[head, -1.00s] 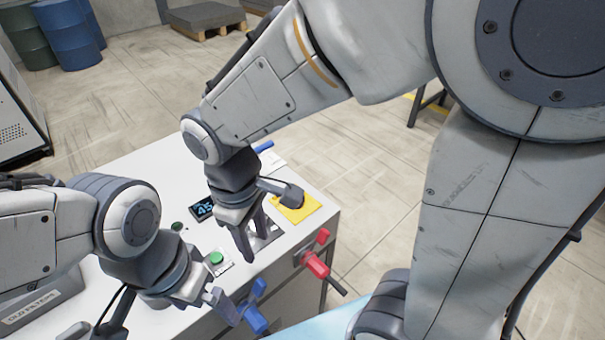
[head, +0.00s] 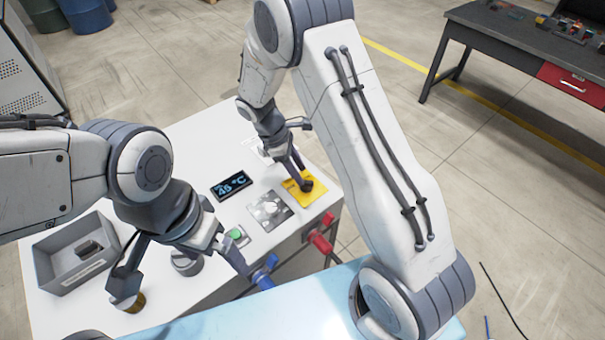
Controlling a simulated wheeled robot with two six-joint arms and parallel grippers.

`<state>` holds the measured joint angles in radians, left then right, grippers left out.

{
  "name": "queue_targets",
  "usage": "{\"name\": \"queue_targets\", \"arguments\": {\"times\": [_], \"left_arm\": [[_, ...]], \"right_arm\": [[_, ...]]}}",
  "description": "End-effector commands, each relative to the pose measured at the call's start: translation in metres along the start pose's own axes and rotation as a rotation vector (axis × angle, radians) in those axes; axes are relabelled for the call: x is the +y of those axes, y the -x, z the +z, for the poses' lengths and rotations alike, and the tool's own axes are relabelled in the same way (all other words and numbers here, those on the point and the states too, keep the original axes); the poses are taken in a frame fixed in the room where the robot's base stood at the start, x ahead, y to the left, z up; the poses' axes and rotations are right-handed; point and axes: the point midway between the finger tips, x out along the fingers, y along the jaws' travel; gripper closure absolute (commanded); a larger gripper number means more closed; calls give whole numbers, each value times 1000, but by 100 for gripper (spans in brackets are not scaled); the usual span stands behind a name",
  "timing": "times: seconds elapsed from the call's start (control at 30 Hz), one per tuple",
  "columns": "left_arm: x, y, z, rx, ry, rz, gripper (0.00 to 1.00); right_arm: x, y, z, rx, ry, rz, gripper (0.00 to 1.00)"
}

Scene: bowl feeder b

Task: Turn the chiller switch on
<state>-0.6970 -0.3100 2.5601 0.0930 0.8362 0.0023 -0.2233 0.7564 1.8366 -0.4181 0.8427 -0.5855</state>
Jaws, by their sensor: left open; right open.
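A yellow plate (head: 311,192) with a dark knob on it lies near the right end of the white cabinet top; it looks like the chiller switch, though I see no readable label. My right gripper (head: 297,174) is open, its fingers pointing down at the knob and partly covering it. I cannot tell whether they touch it.
A green button (head: 236,234) and a silver plate (head: 270,211) sit between the grippers. Blue (head: 262,276) and red (head: 320,242) fittings stick out of the cabinet front. A grey tray (head: 50,272), a grey cylinder (head: 187,262) and a brown jar (head: 132,304) stand to the left.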

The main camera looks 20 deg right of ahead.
Motion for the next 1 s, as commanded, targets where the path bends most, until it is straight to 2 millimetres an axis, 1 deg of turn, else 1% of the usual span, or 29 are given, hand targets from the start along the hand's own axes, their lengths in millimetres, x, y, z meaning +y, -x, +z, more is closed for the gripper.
{"name": "queue_targets", "arguments": {"times": [0.03,0.1,0.2,0.33,0.57,0.6,0.63,0.67,0.7,0.73,1.0], "left_arm": [[0,4,0,0,0,0,4],[0,6,0,0,0,0,4],[0,8,0,0,1,0,4],[1,8,0,0,1,0,4],[1,8,0,0,0,0,4],[1,8,0,0,0,0,4],[1,8,0,0,0,0,4],[1,8,0,0,0,0,4],[1,8,0,0,0,0,4],[1,8,0,0,0,0,4],[1,8,0,0,0,0,4]], "right_arm": [[-1,-8,2,-3,0,-6,52],[-1,-18,2,-3,0,-4,52],[-1,-28,1,-1,0,-3,52],[0,-34,0,1,-1,-1,52],[0,-35,0,1,-1,-1,52],[0,-35,0,1,-1,-1,60],[0,-35,0,1,-1,0,72],[0,-34,0,1,-1,0,83],[0,-34,0,1,-1,-1,98],[0,-34,0,1,-1,-1,100],[-1,-34,0,1,-11,-5,100]]}}
